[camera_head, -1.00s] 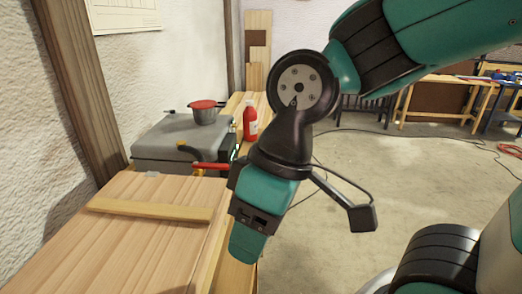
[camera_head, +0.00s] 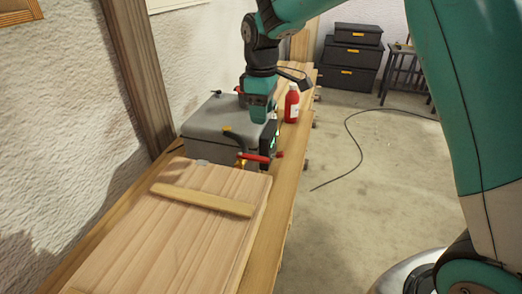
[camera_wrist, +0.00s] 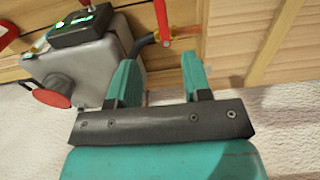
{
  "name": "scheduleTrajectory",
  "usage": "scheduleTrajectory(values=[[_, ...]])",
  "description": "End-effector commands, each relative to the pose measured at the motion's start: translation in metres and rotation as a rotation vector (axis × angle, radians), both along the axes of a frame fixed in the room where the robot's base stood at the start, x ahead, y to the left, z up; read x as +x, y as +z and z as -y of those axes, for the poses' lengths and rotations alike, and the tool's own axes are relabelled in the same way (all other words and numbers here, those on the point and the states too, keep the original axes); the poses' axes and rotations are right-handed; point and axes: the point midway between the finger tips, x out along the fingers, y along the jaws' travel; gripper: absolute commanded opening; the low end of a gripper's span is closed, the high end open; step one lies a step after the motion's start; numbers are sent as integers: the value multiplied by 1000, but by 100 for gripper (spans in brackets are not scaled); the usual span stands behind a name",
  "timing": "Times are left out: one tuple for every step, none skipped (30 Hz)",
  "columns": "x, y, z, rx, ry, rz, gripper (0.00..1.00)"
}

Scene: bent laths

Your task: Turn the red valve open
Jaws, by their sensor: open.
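The red valve is a red lever handle (camera_head: 257,157) on a brass fitting, by a dark curved pipe at the near side of the grey box (camera_head: 210,125). In the wrist view the red valve (camera_wrist: 161,18) is at the top, beyond my fingertips and apart from them. My gripper (camera_head: 258,117) is over the box's right part in the head view, farther back than the lever. Its two teal fingers (camera_wrist: 158,72) stand apart with nothing between them. The fingertips are hard to make out in the head view.
A red bottle (camera_head: 292,104) stands right of the box. The floor at right is mostly clear.

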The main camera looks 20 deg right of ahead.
Motion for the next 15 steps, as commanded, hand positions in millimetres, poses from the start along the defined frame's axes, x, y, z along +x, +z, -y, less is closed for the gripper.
scheduleTrajectory(values=[[-1,-11,0,-1,1,-7,45],[-1,-18,0,-1,1,-7,45],[-1,-27,0,-1,1,-6,45],[-1,-34,0,-1,0,-6,45],[-1,-41,0,-1,0,-7,45],[-2,-50,0,0,0,-6,45],[-1,-57,0,-1,0,-6,45],[-1,-63,0,-1,0,-6,45],[-2,-73,0,0,0,-6,45],[-2,-79,0,0,-1,-5,45],[-2,-86,0,0,-1,-6,45],[-2,-93,1,0,-1,-5,45],[-1,-99,1,-1,-1,-4,45],[-2,-104,1,0,-1,-4,45],[-1,-110,1,0,-2,-4,45]])
